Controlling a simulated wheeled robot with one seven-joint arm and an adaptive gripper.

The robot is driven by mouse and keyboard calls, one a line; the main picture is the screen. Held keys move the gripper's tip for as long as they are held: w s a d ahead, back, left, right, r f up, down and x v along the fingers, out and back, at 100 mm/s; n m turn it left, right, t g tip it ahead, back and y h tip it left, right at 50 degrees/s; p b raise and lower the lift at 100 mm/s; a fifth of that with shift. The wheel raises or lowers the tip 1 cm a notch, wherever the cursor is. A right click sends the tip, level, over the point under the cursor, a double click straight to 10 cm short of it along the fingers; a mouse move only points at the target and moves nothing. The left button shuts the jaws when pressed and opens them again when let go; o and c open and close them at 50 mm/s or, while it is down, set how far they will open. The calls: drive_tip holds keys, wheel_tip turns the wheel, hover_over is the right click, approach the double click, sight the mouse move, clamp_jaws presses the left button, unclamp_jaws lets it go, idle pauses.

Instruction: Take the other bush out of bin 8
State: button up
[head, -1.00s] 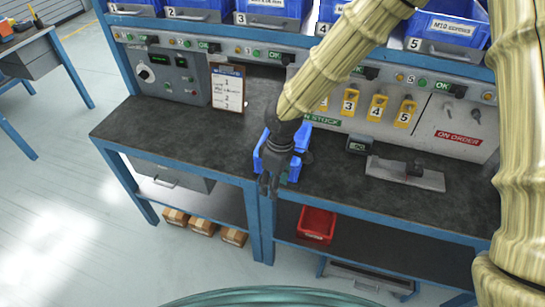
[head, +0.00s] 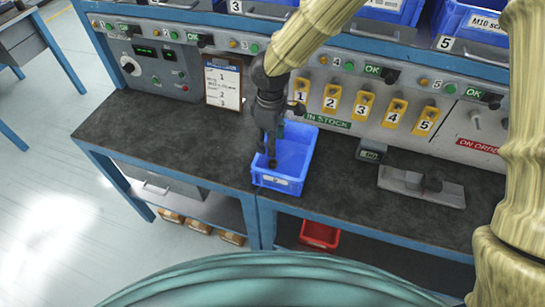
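A blue bin (head: 297,155) stands on the dark bench top. It has a pale label on its front that is too small to read. My gripper (head: 266,150) points down over the left side of this bin, its fingertips near or inside the left wall. A small dark round thing (head: 272,164) shows at the fingertips, inside the bin's outline. I cannot tell whether it is a bush, part of a finger, or held. The gripper hides the bin's left side, and the finger gap is too small to judge.
Yellow numbered tags (head: 363,104) hang on the panel behind. A clipboard (head: 223,83) leans at the back left. A grey plate with a dark knob (head: 421,186) lies to the right. A red bin (head: 319,235) sits on the lower shelf. The bench's left part is clear.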

sight(273, 162)
drive_tip(key=f, duration=0.3)
drive_tip(key=shift+d+f, duration=0.25)
drive_tip(key=shift+f, duration=0.15)
drive_tip(key=shift+s+f, duration=0.1)
drive_tip(key=shift+f, duration=0.25)
drive_tip(key=shift+f+p, duration=0.4)
drive_tip(key=shift+f, duration=1.95)
clamp_jaws()
